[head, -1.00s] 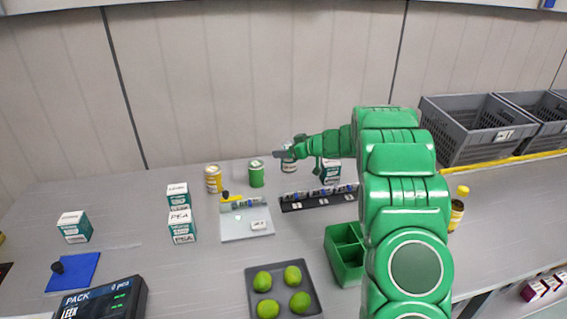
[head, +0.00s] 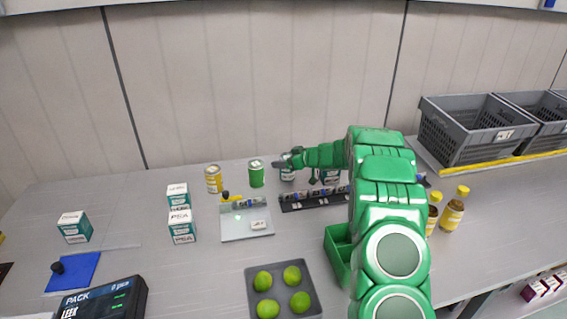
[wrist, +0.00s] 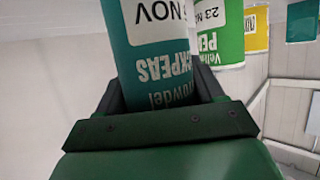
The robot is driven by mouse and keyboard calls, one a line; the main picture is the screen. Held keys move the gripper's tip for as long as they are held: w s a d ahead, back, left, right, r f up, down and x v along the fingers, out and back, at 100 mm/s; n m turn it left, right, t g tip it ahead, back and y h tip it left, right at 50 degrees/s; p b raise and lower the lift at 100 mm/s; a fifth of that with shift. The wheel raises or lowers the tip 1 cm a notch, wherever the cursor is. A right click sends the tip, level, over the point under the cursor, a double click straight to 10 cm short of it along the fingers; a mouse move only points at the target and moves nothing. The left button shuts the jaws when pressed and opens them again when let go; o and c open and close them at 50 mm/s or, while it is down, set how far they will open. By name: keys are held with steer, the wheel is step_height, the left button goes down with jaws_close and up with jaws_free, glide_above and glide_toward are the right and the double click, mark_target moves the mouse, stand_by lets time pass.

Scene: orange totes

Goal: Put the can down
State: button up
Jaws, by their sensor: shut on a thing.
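My gripper (head: 283,161) is at the back of the table, near the wall. In the wrist view my gripper (wrist: 160,92) has its dark jaws shut on the sides of a teal chickpeas can (wrist: 160,45) with a white date label. In the head view the held can (head: 287,174) shows just below the gripper, partly hidden by it. It looks about upright and close to the table; I cannot tell whether its base touches. A green pea can (head: 256,174) stands just left of it, and a yellow can (head: 213,180) stands further left. Both also show in the wrist view.
A black rack (head: 300,205) lies in front of the held can, with a pale platform (head: 245,228) left of it. Teal-white boxes (head: 182,227) stand at left. A lime tray (head: 281,291), green bin (head: 338,252), bottles (head: 453,212) and grey crates (head: 462,140) are nearer or right.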

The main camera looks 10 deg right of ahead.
steer(key=shift+f, duration=0.35)
steer(key=o, duration=1.3)
steer(key=shift+f, duration=0.15)
steer(key=shift+s+d+r, duration=0.35)
steer(key=shift+d, duration=0.05)
steer(key=shift+v, duration=1.1)
step_height(320, 180, up, 5)
steer(key=shift+a+r, duration=0.1)
steer(key=shift+r, duration=0.85)
